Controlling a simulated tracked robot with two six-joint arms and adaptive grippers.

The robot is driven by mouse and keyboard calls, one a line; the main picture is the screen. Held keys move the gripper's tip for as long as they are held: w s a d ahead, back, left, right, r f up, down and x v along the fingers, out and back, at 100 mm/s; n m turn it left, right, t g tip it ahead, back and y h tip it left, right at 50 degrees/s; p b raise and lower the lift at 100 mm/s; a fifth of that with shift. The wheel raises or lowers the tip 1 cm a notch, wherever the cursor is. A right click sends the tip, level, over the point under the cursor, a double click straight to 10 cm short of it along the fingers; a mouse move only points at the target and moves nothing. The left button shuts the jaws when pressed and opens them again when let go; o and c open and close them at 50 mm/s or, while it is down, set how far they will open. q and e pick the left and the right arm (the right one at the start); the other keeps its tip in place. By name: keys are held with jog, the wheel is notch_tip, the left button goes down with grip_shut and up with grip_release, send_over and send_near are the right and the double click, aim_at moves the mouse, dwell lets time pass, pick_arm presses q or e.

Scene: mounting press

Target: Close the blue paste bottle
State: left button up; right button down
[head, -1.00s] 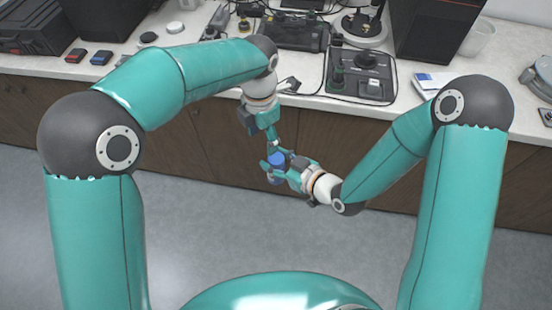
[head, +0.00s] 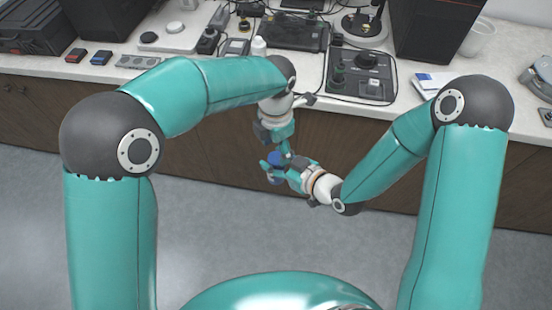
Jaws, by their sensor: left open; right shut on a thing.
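The blue paste bottle (head: 275,159) is small in the head view, held in the air in front of the bench. Its blue top shows. My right gripper (head: 274,170) is shut on it from the right. Whether the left fingers touch the bottle's top cannot be told. The fingers of both grippers partly hide the bottle, and I cannot make out a separate cap.
The bench (head: 210,62) behind carries a dark control panel (head: 360,75), a white bottle (head: 258,46), a black case (head: 40,25) and small red and blue boxes. A white cup (head: 478,38) stands at the right. The floor below the grippers is clear.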

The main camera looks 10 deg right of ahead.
aim_at(276, 158)
pick_arm(q)
jog(key=shift+f, duration=1.95)
jog(key=c, duration=1.1)
jog(key=o, duration=1.2)
jog(key=shift+r, duration=2.25)
jog(key=shift+c, duration=0.5)
